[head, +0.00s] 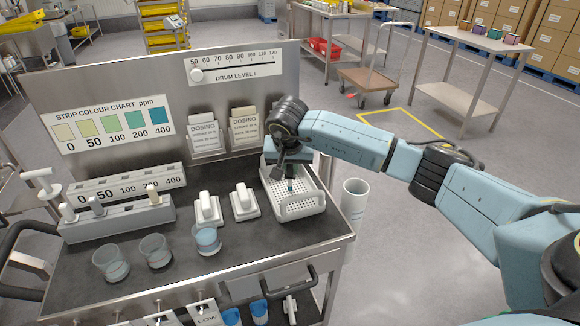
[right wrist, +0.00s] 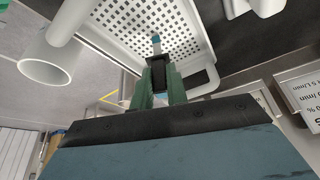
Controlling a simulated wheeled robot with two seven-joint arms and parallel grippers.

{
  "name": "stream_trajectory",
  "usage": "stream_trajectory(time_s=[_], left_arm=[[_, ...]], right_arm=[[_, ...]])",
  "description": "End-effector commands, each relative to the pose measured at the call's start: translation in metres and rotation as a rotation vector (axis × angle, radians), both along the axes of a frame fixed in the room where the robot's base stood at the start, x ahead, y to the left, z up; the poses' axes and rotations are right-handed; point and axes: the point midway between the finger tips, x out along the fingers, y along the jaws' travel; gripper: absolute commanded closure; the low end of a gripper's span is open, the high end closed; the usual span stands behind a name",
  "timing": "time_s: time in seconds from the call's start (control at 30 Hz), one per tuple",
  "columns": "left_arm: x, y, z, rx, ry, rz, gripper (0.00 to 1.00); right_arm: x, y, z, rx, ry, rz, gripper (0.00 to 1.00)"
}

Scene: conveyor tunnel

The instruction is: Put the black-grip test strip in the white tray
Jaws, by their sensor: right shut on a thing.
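The white perforated tray (head: 303,207) stands at the right end of the bench; it fills the top of the right wrist view (right wrist: 120,28). My right gripper (head: 287,177) points down over the tray. In the right wrist view its fingers (right wrist: 160,85) are shut on the black-grip test strip (right wrist: 157,64). The strip's blue end points away from the fingers, over the tray's perforated floor. The strip is small in the head view (head: 291,186). I cannot tell whether it touches the floor. My left gripper is out of view.
A grey rack (head: 118,219) with strips stands at the left. Beakers (head: 111,262) stand in front, one with blue liquid (head: 206,240). Two white-handled objects (head: 243,204) sit left of the tray. A white cylinder (head: 354,200) is beyond the bench's right edge.

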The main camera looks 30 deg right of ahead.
Motion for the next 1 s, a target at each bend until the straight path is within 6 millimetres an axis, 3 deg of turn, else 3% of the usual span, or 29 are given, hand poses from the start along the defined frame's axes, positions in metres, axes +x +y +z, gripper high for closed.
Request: stream_trajectory(time_s=[0.07, 0.1, 0.27, 0.67, 1.0], left_arm=[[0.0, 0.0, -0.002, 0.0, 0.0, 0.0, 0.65], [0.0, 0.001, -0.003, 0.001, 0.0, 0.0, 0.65], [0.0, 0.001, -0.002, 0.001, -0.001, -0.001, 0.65], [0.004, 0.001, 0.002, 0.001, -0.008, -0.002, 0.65], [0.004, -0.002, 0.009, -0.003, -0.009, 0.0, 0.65]], right_arm=[[0.0, 0.0, -0.003, 0.0, 0.0, 0.0, 1.0], [0.0, 0.0, -0.004, 0.0, 0.0, 0.001, 0.84], [0.0, 0.0, -0.003, 0.0, 0.0, 0.0, 0.63], [-0.001, 0.001, 0.007, 0.0, -0.003, 0.001, 0.63], [-0.022, 0.016, 0.071, 0.0, -0.006, 0.002, 0.63]])
